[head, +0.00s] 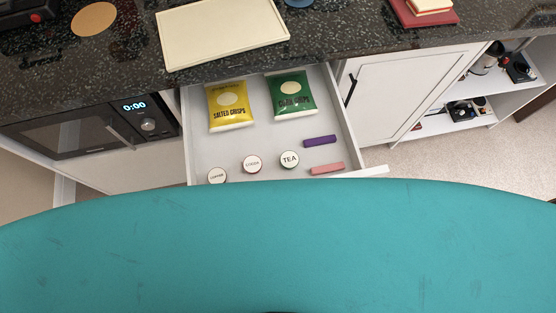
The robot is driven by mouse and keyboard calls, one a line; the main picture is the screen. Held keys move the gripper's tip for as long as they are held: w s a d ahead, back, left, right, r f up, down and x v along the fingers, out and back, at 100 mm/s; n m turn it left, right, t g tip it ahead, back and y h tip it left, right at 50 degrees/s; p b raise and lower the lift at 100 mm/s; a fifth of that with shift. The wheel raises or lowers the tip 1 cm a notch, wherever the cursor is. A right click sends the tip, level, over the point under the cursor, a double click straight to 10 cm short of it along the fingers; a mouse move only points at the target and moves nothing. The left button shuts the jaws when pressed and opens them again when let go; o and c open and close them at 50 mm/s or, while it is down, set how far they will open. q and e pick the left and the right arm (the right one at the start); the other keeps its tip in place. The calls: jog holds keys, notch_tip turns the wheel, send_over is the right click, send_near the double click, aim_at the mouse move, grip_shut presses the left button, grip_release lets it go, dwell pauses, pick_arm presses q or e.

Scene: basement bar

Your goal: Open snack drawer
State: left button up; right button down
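The snack drawer (235,150) is white and stands pulled out from under the counter in the head view. A yellow bag of salted crisps (229,112) and a green bag of crisps (291,98) lie at its back. Round tins lie nearer its front, one marked TEA (289,158). A purple bar (320,141) and a pink bar (327,168) lie at the right. The drawer's front is mostly hidden behind a large teal surface (280,240). Neither of my grippers is in view.
The dark speckled counter (350,25) above holds a cream board (222,36) and red books (425,12). A microwave (85,125) is left of the drawer. A closed white cabinet door (400,90) and open shelves (470,80) are at the right.

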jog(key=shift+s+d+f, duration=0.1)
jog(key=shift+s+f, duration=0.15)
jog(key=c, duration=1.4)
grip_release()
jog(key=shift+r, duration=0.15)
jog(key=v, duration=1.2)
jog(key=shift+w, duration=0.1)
